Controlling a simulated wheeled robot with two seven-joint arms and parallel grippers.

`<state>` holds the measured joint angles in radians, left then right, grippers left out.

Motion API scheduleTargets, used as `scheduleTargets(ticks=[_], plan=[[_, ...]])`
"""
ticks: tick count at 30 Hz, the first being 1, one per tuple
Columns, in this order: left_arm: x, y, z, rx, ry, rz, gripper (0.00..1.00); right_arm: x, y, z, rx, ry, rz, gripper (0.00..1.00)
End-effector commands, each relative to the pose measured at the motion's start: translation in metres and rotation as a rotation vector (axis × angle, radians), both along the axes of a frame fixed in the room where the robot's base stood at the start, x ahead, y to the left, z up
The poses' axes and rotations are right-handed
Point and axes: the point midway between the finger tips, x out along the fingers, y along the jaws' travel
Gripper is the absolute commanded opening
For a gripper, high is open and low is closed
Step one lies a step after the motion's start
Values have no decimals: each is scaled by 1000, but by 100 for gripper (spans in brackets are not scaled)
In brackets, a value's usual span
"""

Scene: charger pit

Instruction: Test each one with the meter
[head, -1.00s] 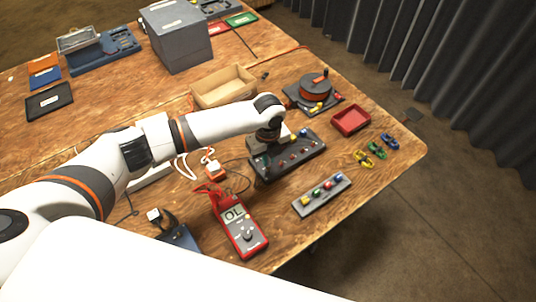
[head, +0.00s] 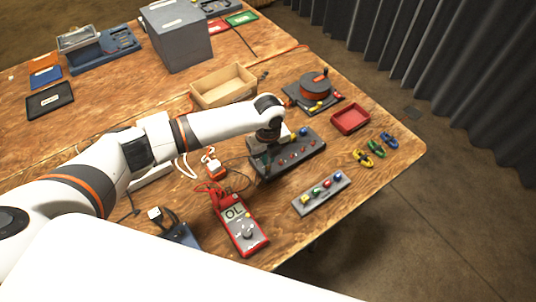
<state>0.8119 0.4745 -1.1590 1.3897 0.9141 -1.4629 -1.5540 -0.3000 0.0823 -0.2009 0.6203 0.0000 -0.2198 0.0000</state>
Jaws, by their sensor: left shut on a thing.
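The red meter (head: 240,226) lies near the table's front edge, its display reading "OL". Red and dark leads (head: 226,188) loop from its top towards my left gripper. My left gripper (head: 266,161) points down at the left end of a dark block (head: 297,158) with several coloured pieces along it. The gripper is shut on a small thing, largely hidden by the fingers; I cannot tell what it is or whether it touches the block. A grey strip (head: 322,194) with yellow, green, red and blue pieces lies in front. My right gripper is out of view.
A red tray (head: 350,119) and yellow, green and blue clips (head: 377,147) lie at the right. Behind are a cable reel (head: 314,90), a wooden box (head: 224,86) and a grey box (head: 179,35). An orange-white plug (head: 213,168) lies left of the gripper.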

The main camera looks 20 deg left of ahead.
Motion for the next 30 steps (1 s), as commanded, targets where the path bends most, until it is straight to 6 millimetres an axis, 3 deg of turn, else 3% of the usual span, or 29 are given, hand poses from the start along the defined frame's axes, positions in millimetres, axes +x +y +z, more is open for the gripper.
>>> scheduleTargets(ticks=[30], plan=[[0,0,0,0,0,0,0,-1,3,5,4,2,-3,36]])
